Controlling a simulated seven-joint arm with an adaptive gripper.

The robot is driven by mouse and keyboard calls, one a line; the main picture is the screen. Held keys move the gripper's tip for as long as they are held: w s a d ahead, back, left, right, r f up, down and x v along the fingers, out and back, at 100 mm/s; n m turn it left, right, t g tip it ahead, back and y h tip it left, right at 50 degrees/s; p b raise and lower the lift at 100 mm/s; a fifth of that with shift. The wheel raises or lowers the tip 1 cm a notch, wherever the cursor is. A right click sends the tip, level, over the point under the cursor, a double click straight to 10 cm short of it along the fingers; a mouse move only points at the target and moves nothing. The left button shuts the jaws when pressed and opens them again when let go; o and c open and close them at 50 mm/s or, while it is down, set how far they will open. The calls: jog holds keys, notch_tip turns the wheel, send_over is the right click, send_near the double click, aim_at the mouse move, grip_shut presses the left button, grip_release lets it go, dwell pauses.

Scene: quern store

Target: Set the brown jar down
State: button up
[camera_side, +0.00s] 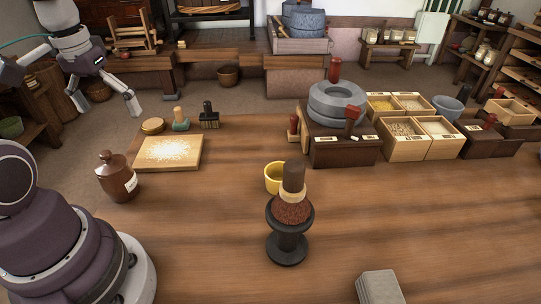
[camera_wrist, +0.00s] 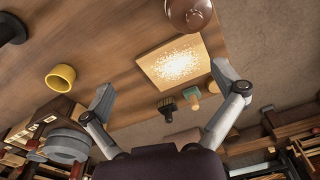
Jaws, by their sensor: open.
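The brown jar (camera_side: 117,179) stands upright on the table at the left in the side view, with its lid on and a pale label on its right side. It is apart from my gripper. In the wrist view the jar (camera_wrist: 189,12) is partly cut off at the top edge. My gripper (camera_side: 132,104) is raised in the air at the upper left of the side view. In the wrist view its two fingers (camera_wrist: 168,92) are spread wide with nothing between them.
A flour-dusted board (camera_side: 168,153) lies right of the jar, with brushes (camera_side: 209,116) behind it. A yellow cup (camera_side: 274,178) and a black stand (camera_side: 289,240) are mid-table. A stone quern (camera_side: 337,103) and grain boxes (camera_side: 408,138) stand behind right. The front table is mostly clear.

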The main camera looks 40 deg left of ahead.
jog(key=shift+o, duration=0.5)
jog(key=d+r+m+t, duration=0.1)
jog(key=d+m+t, duration=0.1)
jog(key=d, duration=0.4)
jog(key=w+d+r+m+t, duration=0.1)
jog(key=d+r+m+t, duration=0.1)
jog(key=d+m, duration=0.2)
jog(key=d, duration=0.2)
jog(key=shift+d+h, duration=0.3)
jog(key=shift+h, duration=0.1)
jog(key=shift+w, duration=0.1)
